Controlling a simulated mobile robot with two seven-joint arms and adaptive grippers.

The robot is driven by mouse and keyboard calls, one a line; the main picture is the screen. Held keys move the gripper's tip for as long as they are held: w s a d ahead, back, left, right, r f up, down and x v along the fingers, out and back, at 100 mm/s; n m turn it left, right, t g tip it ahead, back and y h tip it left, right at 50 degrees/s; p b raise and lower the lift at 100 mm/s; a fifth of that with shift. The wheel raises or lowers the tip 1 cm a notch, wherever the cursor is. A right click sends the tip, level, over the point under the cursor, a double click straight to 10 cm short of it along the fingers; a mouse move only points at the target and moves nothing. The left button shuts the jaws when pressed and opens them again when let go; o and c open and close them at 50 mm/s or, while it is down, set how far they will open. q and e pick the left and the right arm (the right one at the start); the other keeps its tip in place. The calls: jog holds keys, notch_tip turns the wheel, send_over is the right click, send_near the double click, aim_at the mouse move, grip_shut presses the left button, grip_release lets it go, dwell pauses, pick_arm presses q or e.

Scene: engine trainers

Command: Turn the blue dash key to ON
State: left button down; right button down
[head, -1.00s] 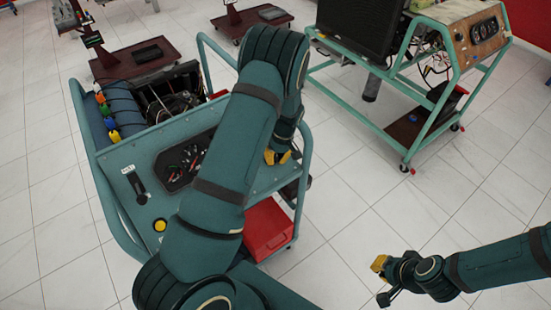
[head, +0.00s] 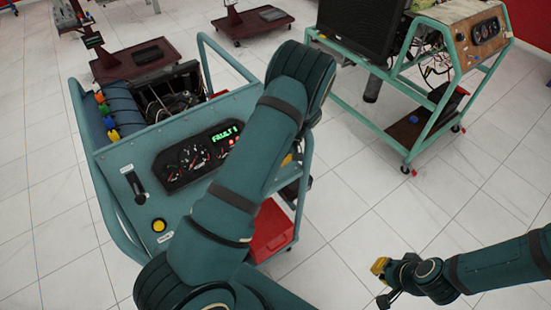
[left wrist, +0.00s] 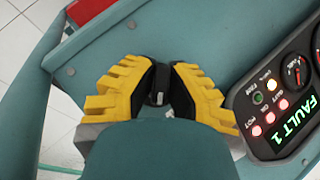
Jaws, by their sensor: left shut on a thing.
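The teal engine trainer's dash panel (head: 150,205) carries a gauge cluster (head: 187,162) with a lit green "FAULT 1" display (head: 224,134). The display also shows in the left wrist view (left wrist: 283,132), beside several lit red lamps. My left gripper (left wrist: 158,88) has its yellow fingers closed around a small dark knob-like piece (left wrist: 158,97) on the panel. This looks like the key, but no blue shows on it. In the head view my left arm hides most of that gripper. My right gripper (head: 380,282) is off to the right over the floor, away from the trainer; its opening is unclear.
A black slider (head: 135,187) and a yellow button (head: 159,225) are on the panel's left. A red box (head: 270,230) sits low on the trainer. A second teal stand (head: 440,100) is at the upper right. Open tiled floor lies between.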

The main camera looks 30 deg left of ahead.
pick_arm(q)
jog(key=shift+s+f, duration=0.1)
jog(key=c, duration=1)
grip_release()
